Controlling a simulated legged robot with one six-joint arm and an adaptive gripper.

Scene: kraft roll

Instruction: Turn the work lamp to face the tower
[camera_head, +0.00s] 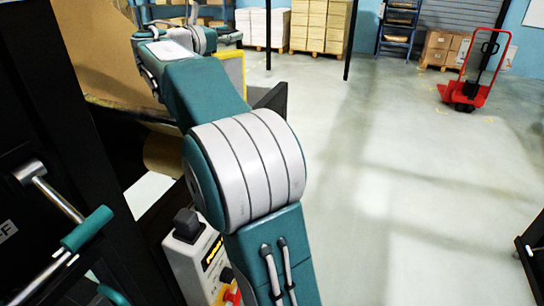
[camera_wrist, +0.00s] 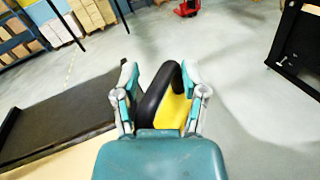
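A yellow body with a black rim, which looks like the work lamp (camera_wrist: 174,108), stands between the fingers of my gripper (camera_wrist: 160,76) in the wrist view. The fingers are spread apart, with a gap on the left side; the right finger is close to the yellow face, and I cannot tell if it touches. In the head view a yellow panel (camera_head: 233,72), perhaps the same lamp, shows partly behind my arm, which hides much of it. My gripper is hard to make out there. I cannot identify the tower with certainty.
A dark frame with metal handles (camera_head: 70,215) stands close on the left, beside a large brown roll (camera_head: 100,50). A grey control box (camera_head: 190,260) is below my arm. A red pallet truck (camera_head: 472,80) and stacked boxes (camera_head: 318,25) are far back.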

